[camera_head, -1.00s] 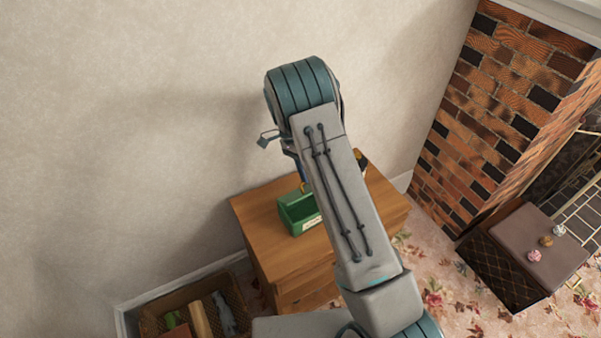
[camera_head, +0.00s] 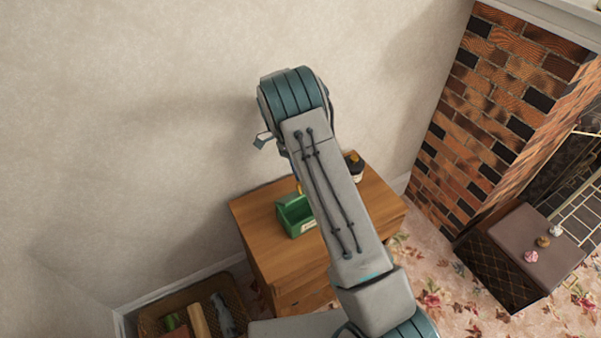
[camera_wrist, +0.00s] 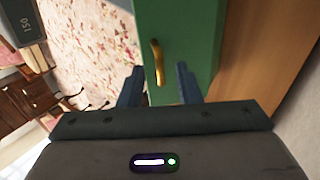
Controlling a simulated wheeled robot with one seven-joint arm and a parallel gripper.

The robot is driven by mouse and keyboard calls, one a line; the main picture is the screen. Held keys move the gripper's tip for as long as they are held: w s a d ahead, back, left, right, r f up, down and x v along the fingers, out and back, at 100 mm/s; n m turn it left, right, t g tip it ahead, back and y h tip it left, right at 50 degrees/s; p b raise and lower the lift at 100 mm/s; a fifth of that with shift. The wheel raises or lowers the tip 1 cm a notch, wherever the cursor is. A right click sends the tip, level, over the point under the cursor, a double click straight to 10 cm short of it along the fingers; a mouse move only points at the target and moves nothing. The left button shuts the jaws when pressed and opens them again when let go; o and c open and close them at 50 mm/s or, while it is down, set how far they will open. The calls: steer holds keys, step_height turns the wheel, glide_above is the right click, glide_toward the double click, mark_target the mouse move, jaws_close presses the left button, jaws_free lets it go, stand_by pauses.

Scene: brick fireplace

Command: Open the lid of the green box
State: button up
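The green box (camera_head: 295,219) stands on the wooden cabinet, partly hidden behind my arm in the head view. A pale label shows on its side. In the wrist view a green panel of the box (camera_wrist: 203,35) fills the upper middle, with a curved brass handle (camera_wrist: 157,62) on it. My gripper (camera_wrist: 158,80) is open, with one dark finger on each side of the handle's lower end. I cannot tell whether the fingers touch the green panel. In the head view my gripper is mostly hidden behind my arm.
The wooden cabinet (camera_head: 262,223) stands against the plain wall. A dark bottle (camera_head: 354,167) stands at its back right. A basket (camera_head: 238,298) with several items is on the floor at lower left. A brown box (camera_head: 520,235) bears small round items near the brick fireplace (camera_head: 490,110).

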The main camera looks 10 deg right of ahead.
steer(key=s+d+r+b, duration=0.2)
steer(key=s+d+r, duration=0.3)
steer(key=d+r, duration=0.5)
steer(key=shift+d+r, duration=0.25)
steer(key=shift+r, duration=0.25)
